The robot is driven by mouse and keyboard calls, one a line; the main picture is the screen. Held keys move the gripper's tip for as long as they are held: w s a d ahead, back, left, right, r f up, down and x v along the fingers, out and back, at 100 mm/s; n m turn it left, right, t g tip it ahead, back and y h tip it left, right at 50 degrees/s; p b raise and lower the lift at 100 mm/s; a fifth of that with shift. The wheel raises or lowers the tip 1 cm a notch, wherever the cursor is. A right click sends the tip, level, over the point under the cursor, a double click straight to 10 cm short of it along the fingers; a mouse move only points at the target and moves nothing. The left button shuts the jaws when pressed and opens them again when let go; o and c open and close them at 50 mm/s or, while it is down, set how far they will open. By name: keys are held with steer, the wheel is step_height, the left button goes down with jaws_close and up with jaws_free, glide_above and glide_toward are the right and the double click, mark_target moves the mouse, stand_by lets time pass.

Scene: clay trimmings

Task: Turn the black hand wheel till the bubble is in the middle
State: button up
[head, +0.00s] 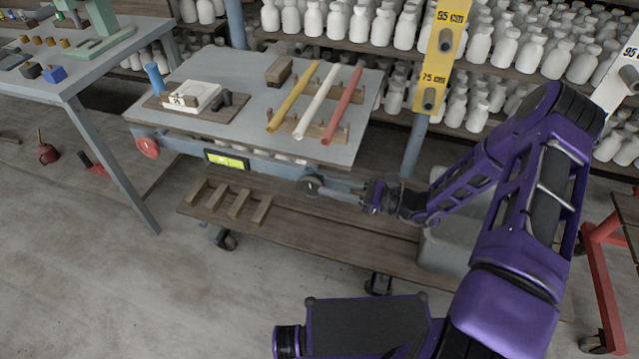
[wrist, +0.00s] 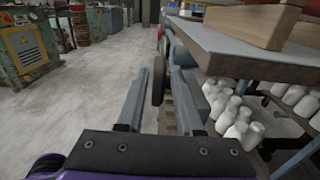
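The black hand wheel (head: 312,185) sits on the front edge of the grey-topped cart, right of the level. A red hand wheel (head: 147,147) is at the cart's left front corner. The level (head: 228,161) is a yellow-green vial in a dark frame; its bubble is too small to place surely. My gripper (head: 333,191) reaches in from the right to the black wheel. In the wrist view the black wheel (wrist: 158,80) shows edge-on between my two open fingers (wrist: 160,70), with gaps on both sides. I cannot tell contact elsewhere.
The grey tabletop (head: 210,67) bears yellow, white and red rods on wooden rests and a board with a white block. A wooden lower shelf (head: 330,240) with a small rack lies below my gripper. Shelves of white bottles (head: 480,45) stand behind. The floor (head: 90,270) at left front is clear.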

mark_target(322, 184)
steer(key=shift+x, duration=1.7)
jaws_close()
